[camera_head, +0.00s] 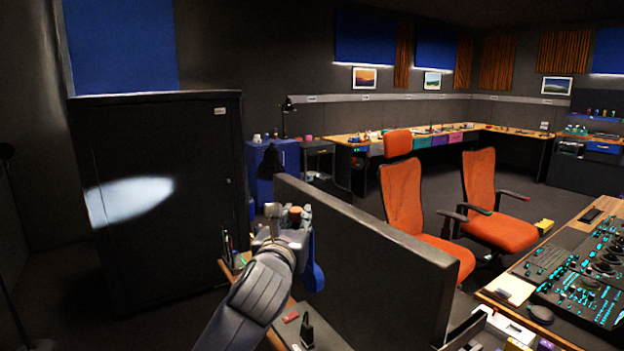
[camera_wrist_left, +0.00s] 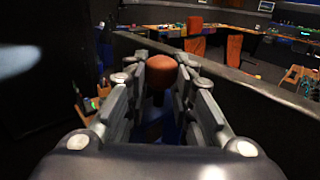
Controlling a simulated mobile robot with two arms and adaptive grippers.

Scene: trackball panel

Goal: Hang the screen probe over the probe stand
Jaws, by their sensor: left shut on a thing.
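My left gripper (camera_head: 289,222) is raised in the middle of the head view, near the left end of a dark upright panel. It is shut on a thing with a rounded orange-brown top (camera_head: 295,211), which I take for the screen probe. In the left wrist view this brown top (camera_wrist_left: 161,66) stands between the two fingers. Something blue shows below the gripper in the head view (camera_head: 316,272); whether it is part of the probe is unclear. I cannot clearly pick out the probe stand. My right gripper is not in view.
The dark panel (camera_head: 385,270) runs beside my left gripper toward the lower right. A wooden desk (camera_head: 232,268) with pens lies below. A black cabinet (camera_head: 150,200) stands at left. Orange chairs (camera_head: 403,195) and a control console (camera_head: 590,265) are at right.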

